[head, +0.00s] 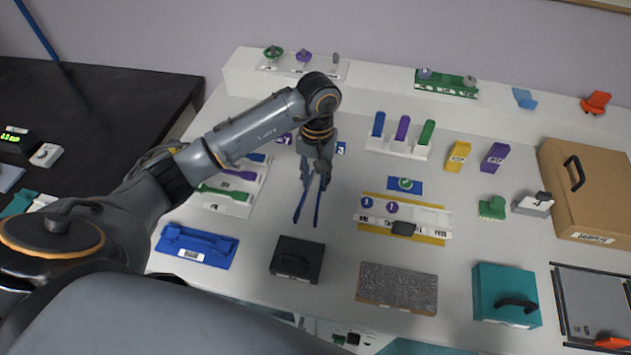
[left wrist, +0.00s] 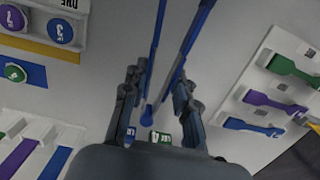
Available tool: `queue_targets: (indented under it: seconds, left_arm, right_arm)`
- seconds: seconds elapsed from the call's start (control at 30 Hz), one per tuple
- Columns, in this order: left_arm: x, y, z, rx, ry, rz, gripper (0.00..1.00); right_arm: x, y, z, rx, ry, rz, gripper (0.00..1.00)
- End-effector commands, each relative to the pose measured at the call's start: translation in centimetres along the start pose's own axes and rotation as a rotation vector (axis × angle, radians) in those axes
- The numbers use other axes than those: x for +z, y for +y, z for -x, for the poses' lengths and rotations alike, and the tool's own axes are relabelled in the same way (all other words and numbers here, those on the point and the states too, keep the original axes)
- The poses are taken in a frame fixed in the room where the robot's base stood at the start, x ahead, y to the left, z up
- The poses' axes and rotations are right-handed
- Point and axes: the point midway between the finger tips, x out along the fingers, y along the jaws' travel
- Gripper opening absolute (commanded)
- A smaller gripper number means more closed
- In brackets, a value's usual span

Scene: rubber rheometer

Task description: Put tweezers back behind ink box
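Blue tweezers (head: 317,207) hang points-down from my left gripper (head: 316,178), above the white table. Their two legs stand apart. In the left wrist view the blue tweezers (left wrist: 198,30) run up between the fingers of my left gripper (left wrist: 158,108), which is shut on them. My right gripper is not in view.
A blue tray (head: 195,247) lies left of the black box, a grey textured plate (head: 398,289) to its right. A teal box (head: 506,295) and a cardboard box (head: 590,195) are farther right. White racks with coloured tools (head: 228,197) stand behind left. Bare table lies around the black box.

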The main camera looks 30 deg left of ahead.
Motion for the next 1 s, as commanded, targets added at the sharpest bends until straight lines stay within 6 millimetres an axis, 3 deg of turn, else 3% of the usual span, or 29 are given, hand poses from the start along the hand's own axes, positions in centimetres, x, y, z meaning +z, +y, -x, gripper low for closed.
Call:
queue_targets:
  seconds: [0.3,0.67,0.8,1.0]
  left_arm:
    - [-0.7,-0.1,-3.4,-0.001,-0.002,0.0,0.25]
    - [-0.9,-0.1,-4.0,-0.002,0.002,-0.001,0.25]
    - [-0.8,-0.1,-3.8,-0.001,0.001,-0.001,0.51]
    - [-0.8,-0.1,-3.8,-0.001,0.001,-0.001,0.51]
  right_arm:
    - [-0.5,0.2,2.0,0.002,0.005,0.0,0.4]
    - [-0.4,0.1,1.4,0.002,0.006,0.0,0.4]
    - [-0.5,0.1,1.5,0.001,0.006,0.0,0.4]
    - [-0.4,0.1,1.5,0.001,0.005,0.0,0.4]
